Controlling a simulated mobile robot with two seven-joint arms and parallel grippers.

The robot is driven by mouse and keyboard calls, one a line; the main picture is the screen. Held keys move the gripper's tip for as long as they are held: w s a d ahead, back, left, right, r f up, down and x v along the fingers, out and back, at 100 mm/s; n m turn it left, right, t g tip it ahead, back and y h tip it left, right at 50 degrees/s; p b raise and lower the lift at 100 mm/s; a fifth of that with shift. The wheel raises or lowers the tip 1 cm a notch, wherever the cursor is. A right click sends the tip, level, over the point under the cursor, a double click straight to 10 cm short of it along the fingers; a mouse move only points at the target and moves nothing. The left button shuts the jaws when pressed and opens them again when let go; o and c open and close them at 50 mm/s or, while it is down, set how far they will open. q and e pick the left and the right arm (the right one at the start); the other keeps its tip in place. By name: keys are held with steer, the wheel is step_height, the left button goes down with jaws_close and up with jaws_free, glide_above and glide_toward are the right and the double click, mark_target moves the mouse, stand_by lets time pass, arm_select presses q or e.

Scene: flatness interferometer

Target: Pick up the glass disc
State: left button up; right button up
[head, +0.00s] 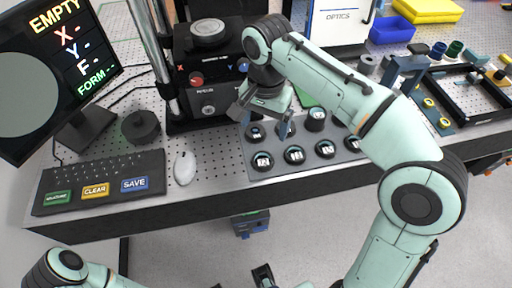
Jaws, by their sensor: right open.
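No clearly transparent glass disc can be told apart. Several dark round pieces with pale marked tops stand in a grey tray (252,172), such as a front-left piece (262,161) and a back-left piece (255,131). My right gripper (264,118) is open and points down over the back-left part of the tray, close to the back-left piece. Its fingers and wrist hide part of the tray behind it. I see nothing held in it. Dark parts at the bottom edge may belong to my left gripper, but its jaws are not clear.
The black interferometer (208,88) stands behind the tray. A monitor (50,70) showing EMPTY, a keyboard (100,181) and a mouse (185,168) are at the left. The bench's front edge is close to the tray.

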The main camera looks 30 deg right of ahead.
steer(key=b, duration=0.2)
glide_above(263, 159)
steer(key=f, duration=0.6)
steer(key=shift+d+f, duration=0.2)
steer(key=shift+w+f, duration=0.15)
steer(key=shift+f, duration=0.4)
steer(key=f, duration=0.2)
steer(key=f+b, duration=0.1)
steer(key=f, duration=0.2)
steer(key=shift+a, duration=0.2)
steer(key=shift+c, duration=0.3)
steer(key=shift+r, duration=0.1)
steer(key=c, duration=1.1)
